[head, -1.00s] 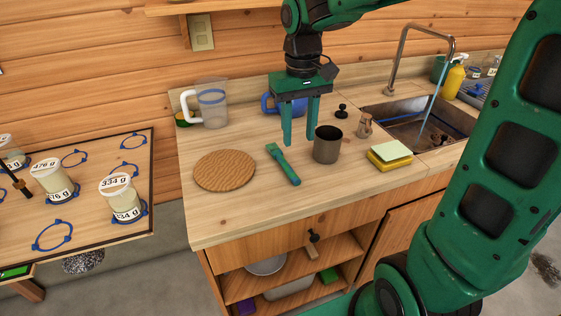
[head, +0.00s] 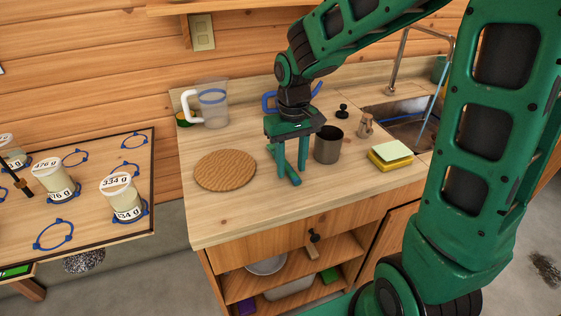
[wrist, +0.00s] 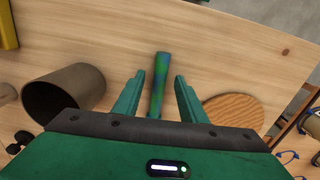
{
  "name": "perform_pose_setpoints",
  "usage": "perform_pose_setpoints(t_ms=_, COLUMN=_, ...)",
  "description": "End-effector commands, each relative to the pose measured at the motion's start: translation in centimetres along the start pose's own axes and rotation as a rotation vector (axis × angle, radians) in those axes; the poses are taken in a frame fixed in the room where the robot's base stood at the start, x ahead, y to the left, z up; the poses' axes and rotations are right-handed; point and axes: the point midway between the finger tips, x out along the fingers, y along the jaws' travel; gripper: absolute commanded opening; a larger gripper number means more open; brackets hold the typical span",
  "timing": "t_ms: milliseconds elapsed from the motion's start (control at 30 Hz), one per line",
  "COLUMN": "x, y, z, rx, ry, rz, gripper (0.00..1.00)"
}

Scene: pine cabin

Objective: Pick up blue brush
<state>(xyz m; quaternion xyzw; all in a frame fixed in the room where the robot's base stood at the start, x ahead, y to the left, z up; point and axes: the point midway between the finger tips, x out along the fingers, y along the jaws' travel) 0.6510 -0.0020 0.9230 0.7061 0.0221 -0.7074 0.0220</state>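The brush is a slim green and blue stick (head: 293,179) lying on the wooden counter between the round woven mat and the metal cup. Its upper part is partly hidden by my gripper in the head view. My gripper (head: 292,171) is open and points down over the brush. In the wrist view, the brush (wrist: 160,70) runs between the two spread fingers (wrist: 160,77), with a gap on each side. I cannot tell how far the fingertips are above the counter.
A dark metal cup (head: 328,145) stands close to the right of my gripper. A round woven mat (head: 225,171) lies to the left. A yellow sponge stack (head: 391,154) is further right, with the sink (head: 402,122) behind. The counter's front is clear.

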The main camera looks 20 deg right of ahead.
Motion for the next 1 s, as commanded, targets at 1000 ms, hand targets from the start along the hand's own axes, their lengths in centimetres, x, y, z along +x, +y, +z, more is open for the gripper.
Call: perform_pose_setpoints(t_ms=1000, x=-0.4, y=0.0, z=-0.1, rx=0.001, ry=0.003, rz=0.001, gripper=0.0)
